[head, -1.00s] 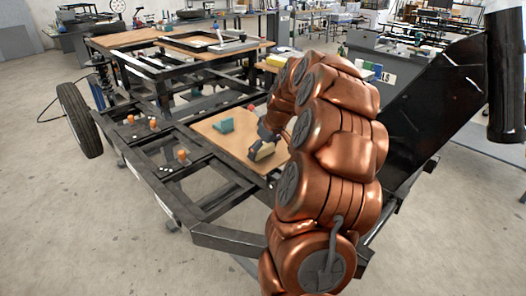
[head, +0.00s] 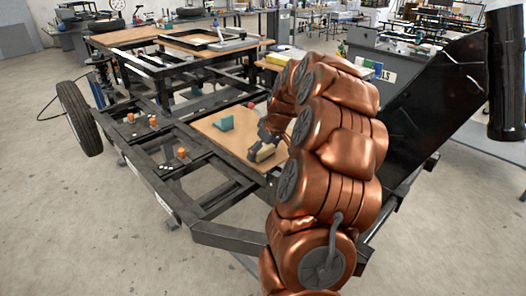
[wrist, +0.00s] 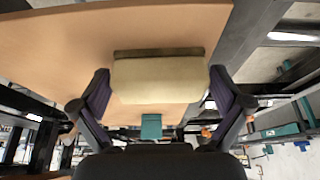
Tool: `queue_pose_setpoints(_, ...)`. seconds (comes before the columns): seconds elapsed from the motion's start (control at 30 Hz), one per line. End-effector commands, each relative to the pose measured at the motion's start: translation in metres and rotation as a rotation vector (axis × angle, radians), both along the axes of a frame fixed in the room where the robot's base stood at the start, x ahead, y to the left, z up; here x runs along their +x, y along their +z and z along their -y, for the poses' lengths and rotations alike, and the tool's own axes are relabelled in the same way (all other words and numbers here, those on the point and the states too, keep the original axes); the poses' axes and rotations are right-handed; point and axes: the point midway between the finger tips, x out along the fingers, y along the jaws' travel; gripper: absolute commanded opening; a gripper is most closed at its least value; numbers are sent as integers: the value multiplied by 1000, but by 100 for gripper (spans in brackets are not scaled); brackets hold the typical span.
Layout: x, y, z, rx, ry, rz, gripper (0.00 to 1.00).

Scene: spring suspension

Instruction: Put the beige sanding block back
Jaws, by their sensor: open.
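The beige sanding block (head: 264,153) is at the near right part of a light wooden board in the head view. In the wrist view the block (wrist: 158,80) lies across the middle, with a dark strip along its upper edge. My gripper (wrist: 160,100) is open, with one finger on each side of the block. In the head view my gripper (head: 270,138) is at the block, partly hidden by my arm. I cannot tell whether the fingers touch the block.
A teal block (head: 225,123) stands on the wooden board (head: 205,127); it also shows in the wrist view (wrist: 151,126). Orange-capped parts (head: 182,153) and small white pieces sit on the black frame (head: 228,237). A dark panel (head: 430,105) rises at right.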

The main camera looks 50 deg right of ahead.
Motion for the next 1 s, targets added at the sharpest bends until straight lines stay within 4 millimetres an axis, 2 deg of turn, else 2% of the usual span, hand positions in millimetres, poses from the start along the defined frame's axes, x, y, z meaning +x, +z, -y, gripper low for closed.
queue_pose_setpoints(0.17,-4,13,0,-1,0,1,100)
queue_pose_setpoints(0.5,-28,73,0,-2,0,3,100)
queue_pose_setpoints(0.7,-40,100,0,-2,-1,2,100)
queue_pose_setpoints(1.0,-46,113,-1,1,0,-1,100)
